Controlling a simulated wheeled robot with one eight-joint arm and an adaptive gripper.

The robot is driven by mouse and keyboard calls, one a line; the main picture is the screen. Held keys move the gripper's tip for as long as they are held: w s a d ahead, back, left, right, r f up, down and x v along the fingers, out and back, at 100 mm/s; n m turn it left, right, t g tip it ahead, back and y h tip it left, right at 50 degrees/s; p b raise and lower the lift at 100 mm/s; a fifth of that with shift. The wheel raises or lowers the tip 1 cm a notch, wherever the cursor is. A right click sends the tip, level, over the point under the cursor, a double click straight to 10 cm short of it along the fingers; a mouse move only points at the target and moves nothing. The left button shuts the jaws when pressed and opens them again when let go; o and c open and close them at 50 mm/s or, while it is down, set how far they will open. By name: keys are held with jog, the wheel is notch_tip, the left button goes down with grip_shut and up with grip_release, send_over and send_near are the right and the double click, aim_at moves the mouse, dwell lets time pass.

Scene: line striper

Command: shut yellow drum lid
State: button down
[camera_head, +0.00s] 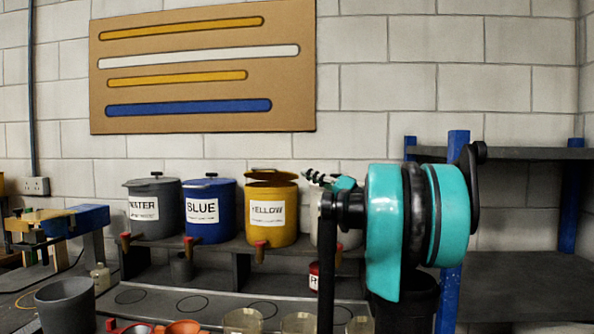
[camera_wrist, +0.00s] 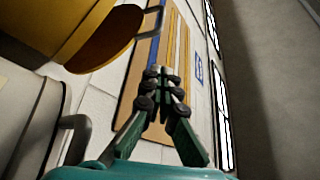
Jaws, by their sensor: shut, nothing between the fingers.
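The yellow drum (camera_head: 262,230), labelled YELLOW, stands on the dark bench between the blue drum and a pale drum. Its yellow lid (camera_head: 270,174) sits tilted, with a dark gap under it. In the wrist view the drum (camera_wrist: 75,22) is at the upper left, and the underside of the raised lid (camera_wrist: 107,42) shows beside it. My gripper (camera_head: 309,177) is just right of the lid, over the pale drum. In the wrist view my gripper (camera_wrist: 163,73) has its fingertips together and empty, apart from the lid in the picture.
The blue drum (camera_head: 209,228) and grey water drum (camera_head: 150,224) stand to the left with lids on. The pale drum (camera_head: 322,232) is partly hidden by my arm. Cups and jars (camera_head: 243,321) stand in front. Dark shelves with blue posts (camera_head: 567,190) are at the right.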

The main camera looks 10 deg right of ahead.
jog(key=w+a+r+n+g+h, duration=0.2)
jog(key=w+r+n+g, duration=0.3)
jog(key=r+n+g, duration=0.75)
jog(key=a+f, duration=0.1)
jog(key=a, duration=0.2)
jog(key=w+a+f+n+t, duration=0.1)
jog(key=a, duration=0.2)
jog(key=w+a+f+t, duration=0.1)
jog(key=a+f, duration=0.1)
jog(key=a, duration=0.1)
jog(key=shift+f, duration=0.1)
jog(key=f, duration=0.2)
jog(key=shift+a+f, duration=0.3)
jog(key=shift+f, duration=0.8)
notch_tip(320, 180, down, 8)
jog(key=s+n+t, duration=0.1)
jog(key=n, duration=0.2)
jog(key=shift+s+a+r+h, duration=0.25)
jog(key=shift+s+a+h, duration=0.05)
jog(key=shift+s, duration=0.1)
